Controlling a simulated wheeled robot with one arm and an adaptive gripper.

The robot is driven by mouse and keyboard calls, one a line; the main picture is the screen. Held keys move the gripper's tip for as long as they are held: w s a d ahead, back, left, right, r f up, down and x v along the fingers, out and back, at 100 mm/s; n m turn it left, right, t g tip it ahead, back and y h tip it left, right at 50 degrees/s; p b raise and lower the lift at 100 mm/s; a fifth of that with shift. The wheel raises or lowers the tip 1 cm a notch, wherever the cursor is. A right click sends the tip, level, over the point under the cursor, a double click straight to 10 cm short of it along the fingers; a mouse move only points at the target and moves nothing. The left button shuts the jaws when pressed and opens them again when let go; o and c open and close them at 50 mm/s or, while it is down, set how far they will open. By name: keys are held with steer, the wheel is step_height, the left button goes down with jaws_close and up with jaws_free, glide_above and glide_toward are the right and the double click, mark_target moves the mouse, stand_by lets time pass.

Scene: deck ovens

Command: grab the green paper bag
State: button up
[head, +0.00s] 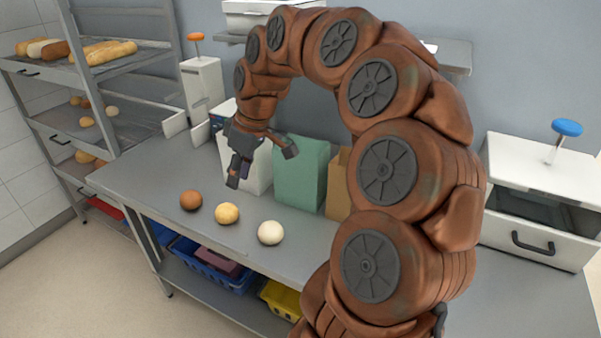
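The green paper bag (299,177) stands upright on the grey worktop (150,176), against the wall. A white bag (257,172) stands to its left and a brown bag (338,190) to its right, partly hidden behind my arm. My gripper (262,168) is open and hangs in front of the white bag. Its right finger overlaps the upper left edge of the green bag in the picture. I see nothing between the fingers. I cannot tell how far the gripper is from the bags.
Three round buns, brown (191,200), yellow (227,213) and pale (270,232), lie near the worktop's front edge. A bread rack (98,70) stands at left. A white box with a blue knob (567,128) is at right. Blue (215,275) and yellow crates (283,299) sit below.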

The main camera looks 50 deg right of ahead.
steer(key=w+d+t, duration=0.1)
steer(key=w+d, duration=0.1)
steer(key=d, duration=0.8)
steer(key=m+p, duration=0.1)
glide_toward(286, 172)
steer(key=shift+t+h, duration=0.3)
steer(key=shift+h, duration=0.1)
steer(key=shift+s+a+p+x, duration=0.1)
steer(key=shift+a+p+x, duration=0.05)
steer(key=shift+p+x, duration=1)
steer(key=shift+s+a+p+x, duration=0.2)
steer(key=shift+p+x, duration=0.55)
steer(key=shift+x, duration=0.7)
steer(key=shift+f+b, duration=0.3)
steer(key=shift+b, duration=0.4)
steer(key=shift+c, duration=0.2)
jaws_close()
